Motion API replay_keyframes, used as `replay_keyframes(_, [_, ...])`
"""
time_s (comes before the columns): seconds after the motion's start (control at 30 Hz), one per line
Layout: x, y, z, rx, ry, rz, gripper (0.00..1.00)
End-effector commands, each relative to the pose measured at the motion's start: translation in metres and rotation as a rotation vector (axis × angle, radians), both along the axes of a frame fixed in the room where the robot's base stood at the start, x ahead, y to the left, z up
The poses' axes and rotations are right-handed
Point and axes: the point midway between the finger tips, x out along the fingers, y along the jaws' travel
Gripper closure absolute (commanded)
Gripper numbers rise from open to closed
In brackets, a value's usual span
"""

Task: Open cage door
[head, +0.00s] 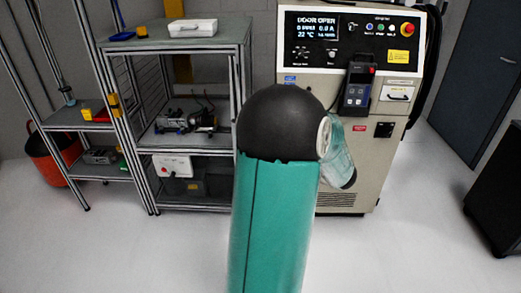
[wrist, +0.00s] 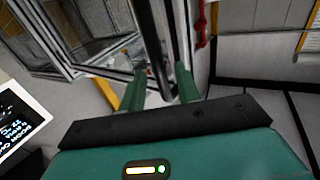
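In the wrist view, metal-framed clear panels that look like the cage (wrist: 97,22) fill the upper left; I cannot tell which panel is the door. A dark upright bar (wrist: 150,40), possibly a handle, runs down between the two green fingers of my gripper (wrist: 161,82). The fingers stand apart, with gaps showing beside the bar, so my gripper looks open around it. I cannot tell if either finger touches it.
A beige control cabinet (head: 300,85) stands behind my arm; its screen (head: 311,25) appears to read "DOOR OPEN". Metal shelves (head: 240,50) with tools and a red bucket (head: 60,158) stand left. A dark cabinet (head: 500,200) is at right. Pale floor (head: 415,235) is clear between.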

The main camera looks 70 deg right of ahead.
Motion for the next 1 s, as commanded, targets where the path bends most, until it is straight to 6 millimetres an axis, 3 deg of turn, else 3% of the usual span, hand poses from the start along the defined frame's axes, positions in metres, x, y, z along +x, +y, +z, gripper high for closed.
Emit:
replay_keyframes(0.3, [-0.071, 0.003, 0.000, 0.001, 0.001, -0.003, 0.67])
replay_keyframes(0.5, [-0.102, 0.006, 0.000, 0.000, 0.000, -0.001, 0.67])
replay_keyframes(1.0, [-0.111, 0.007, 0.000, 0.000, 0.000, 0.000, 0.67])
